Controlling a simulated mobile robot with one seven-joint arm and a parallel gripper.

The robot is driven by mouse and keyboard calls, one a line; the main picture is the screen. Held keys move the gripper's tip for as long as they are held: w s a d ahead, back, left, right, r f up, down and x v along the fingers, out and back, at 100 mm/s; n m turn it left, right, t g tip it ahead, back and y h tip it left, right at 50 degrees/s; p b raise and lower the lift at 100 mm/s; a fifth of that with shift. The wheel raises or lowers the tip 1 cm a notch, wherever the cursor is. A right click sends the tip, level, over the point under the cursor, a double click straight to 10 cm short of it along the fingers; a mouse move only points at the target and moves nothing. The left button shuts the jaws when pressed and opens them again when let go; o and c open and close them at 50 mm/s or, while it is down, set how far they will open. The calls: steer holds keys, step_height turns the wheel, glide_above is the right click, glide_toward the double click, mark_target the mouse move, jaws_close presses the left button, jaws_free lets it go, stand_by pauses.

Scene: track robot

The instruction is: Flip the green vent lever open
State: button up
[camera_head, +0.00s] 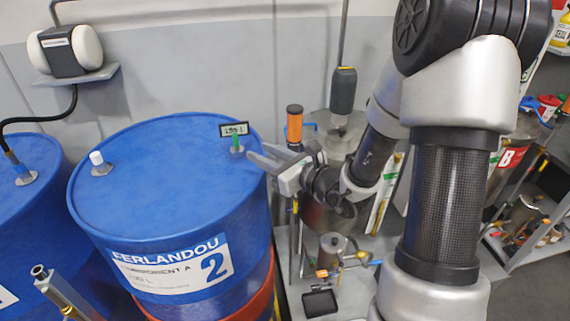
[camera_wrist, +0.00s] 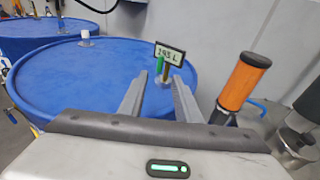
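The green vent lever (camera_head: 236,140) is a small upright green piece on a pale fitting near the right rim of the blue drum (camera_head: 150,170), just below a small display. It also shows in the wrist view (camera_wrist: 160,63), standing upright beside a thin brownish stem (camera_wrist: 165,74). My gripper (camera_head: 262,153) is at the drum's right edge, its fingers pointing left toward the lever. In the wrist view my gripper (camera_wrist: 158,79) is open and empty. The lever shows between and beyond the fingertips; I cannot tell the exact gap, and no contact is visible.
The display (camera_wrist: 170,54) reads about 195 L. A white cap (camera_head: 97,160) stands on the drum's left side. Another blue drum (camera_head: 25,230) is at left.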

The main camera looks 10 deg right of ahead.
steer(key=p+v, duration=0.1)
steer(key=v, duration=0.7)
steer(key=shift+p, duration=0.4)
